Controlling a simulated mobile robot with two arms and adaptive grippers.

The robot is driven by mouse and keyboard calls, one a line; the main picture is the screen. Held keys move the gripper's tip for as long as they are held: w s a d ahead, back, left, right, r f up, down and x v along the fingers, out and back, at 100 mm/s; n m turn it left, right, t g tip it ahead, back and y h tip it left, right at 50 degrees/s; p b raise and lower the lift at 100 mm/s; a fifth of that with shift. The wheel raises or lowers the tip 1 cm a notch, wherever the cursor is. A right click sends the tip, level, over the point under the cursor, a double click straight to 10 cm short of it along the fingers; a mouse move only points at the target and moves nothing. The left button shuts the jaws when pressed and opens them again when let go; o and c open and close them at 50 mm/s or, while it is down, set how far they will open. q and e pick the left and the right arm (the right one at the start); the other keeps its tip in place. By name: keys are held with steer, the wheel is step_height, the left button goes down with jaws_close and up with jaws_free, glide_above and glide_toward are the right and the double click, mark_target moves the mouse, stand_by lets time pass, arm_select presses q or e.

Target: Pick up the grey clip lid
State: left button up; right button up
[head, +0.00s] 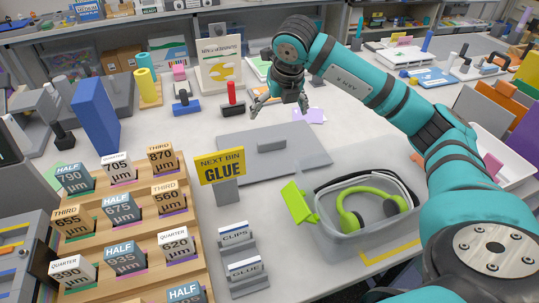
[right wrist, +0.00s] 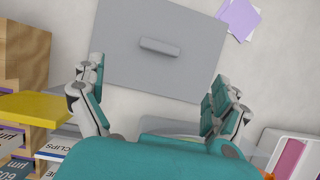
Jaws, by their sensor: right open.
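The grey clip lid (head: 247,165) is a flat grey panel with a raised bar handle (head: 271,145). It lies on the white table behind the yellow GLUE sign. In the right wrist view the lid (right wrist: 130,72) fills the upper middle, with its handle (right wrist: 161,46) in plain sight. My right gripper (head: 279,106) is open and empty, with its fingers spread above the table near the lid's far edge in the head view. In the right wrist view my right gripper (right wrist: 157,75) has a finger on each side, with the lid between and beyond them. My left gripper is not in view.
A clear bin (head: 375,232) with green headphones (head: 352,222) stands at front right. The GLUE sign (head: 222,170) and a wooden rack of labelled blocks (head: 190,280) stand at front left. A red-handled stamp (head: 232,97) and purple notes (head: 310,116) are near the gripper.

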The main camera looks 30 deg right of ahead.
steer(key=p, duration=0.2)
glide_above(272, 140)
steer(key=s, duration=0.2)
steer(key=f, duration=0.6)
steer(key=a+f, duration=0.1)
steer(key=f, duration=0.3)
steer(key=shift+w, duration=0.15)
steer(key=p+x, duration=0.2)
steer(key=x, duration=0.2)
steer(key=shift+d+f, duration=0.15)
steer(key=shift+f, duration=0.15)
steer(key=shift+w+d+f, duration=0.1)
steer(key=shift+f, duration=0.4)
steer(key=c, duration=1)
step_height(272, 140, up, 9)
steer(key=shift+b, duration=1.05)
steer(key=shift+r, duration=0.55)
